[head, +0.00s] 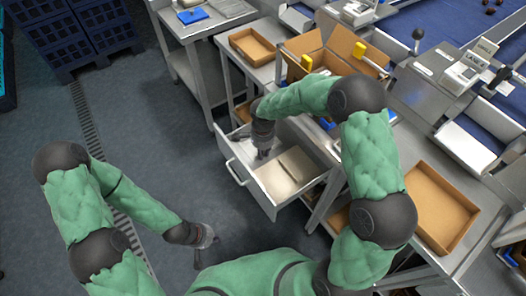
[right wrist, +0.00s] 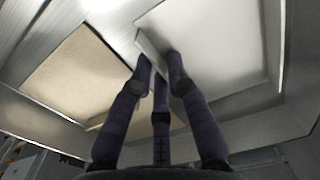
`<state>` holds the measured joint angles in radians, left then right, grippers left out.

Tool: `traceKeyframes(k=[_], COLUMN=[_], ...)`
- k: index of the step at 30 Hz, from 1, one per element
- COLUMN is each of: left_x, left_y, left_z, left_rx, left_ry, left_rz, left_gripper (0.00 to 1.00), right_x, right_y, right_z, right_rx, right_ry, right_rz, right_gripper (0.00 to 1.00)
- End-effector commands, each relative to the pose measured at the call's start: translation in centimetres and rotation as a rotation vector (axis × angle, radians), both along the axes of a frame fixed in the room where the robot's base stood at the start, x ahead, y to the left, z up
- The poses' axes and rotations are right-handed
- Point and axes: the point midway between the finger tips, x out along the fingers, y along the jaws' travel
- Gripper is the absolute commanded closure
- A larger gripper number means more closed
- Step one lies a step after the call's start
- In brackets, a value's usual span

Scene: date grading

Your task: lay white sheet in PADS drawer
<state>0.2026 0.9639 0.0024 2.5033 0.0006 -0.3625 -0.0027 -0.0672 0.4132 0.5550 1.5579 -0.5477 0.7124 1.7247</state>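The PADS drawer (head: 238,178) is pulled out from the grey bench. My right gripper (head: 263,154) points down into the drawer at the sheet's edge. In the right wrist view its fingers (right wrist: 159,62) are close together, with a raised pale strip along the white sheet's (right wrist: 212,40) edge between the tips. The tan pad (right wrist: 80,75) lies to the left. No lettering on the drawer is readable. My left gripper (head: 207,240) hangs over the floor, empty; its fingers are too small to judge.
Open cardboard boxes (head: 330,55) stand on the bench behind my right arm. A brown tray (head: 440,208) lies at the right and another tray (head: 252,46) at the back. Blue crates (head: 75,40) stand far left. The floor left of the drawer is clear.

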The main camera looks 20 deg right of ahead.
Motion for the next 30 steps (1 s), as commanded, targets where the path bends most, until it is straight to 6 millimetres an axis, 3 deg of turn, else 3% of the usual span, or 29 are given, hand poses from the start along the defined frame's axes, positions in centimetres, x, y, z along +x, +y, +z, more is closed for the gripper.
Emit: traceKeyframes(k=[14, 30], left_x=[0.0, 0.0], left_y=[0.0, 0.0], left_z=[0.6, 4.5], left_rx=[0.000, 0.000], left_ry=[0.000, 0.000], left_rz=[0.000, 0.000], left_gripper=[1.00, 1.00], right_x=[0.1, 0.0], right_y=[0.0, 0.0], right_z=[0.8, 10.6], right_rx=[0.000, -0.001], right_ry=[-0.002, -0.001], right_rz=[0.000, 0.000], right_gripper=[0.70, 0.70])
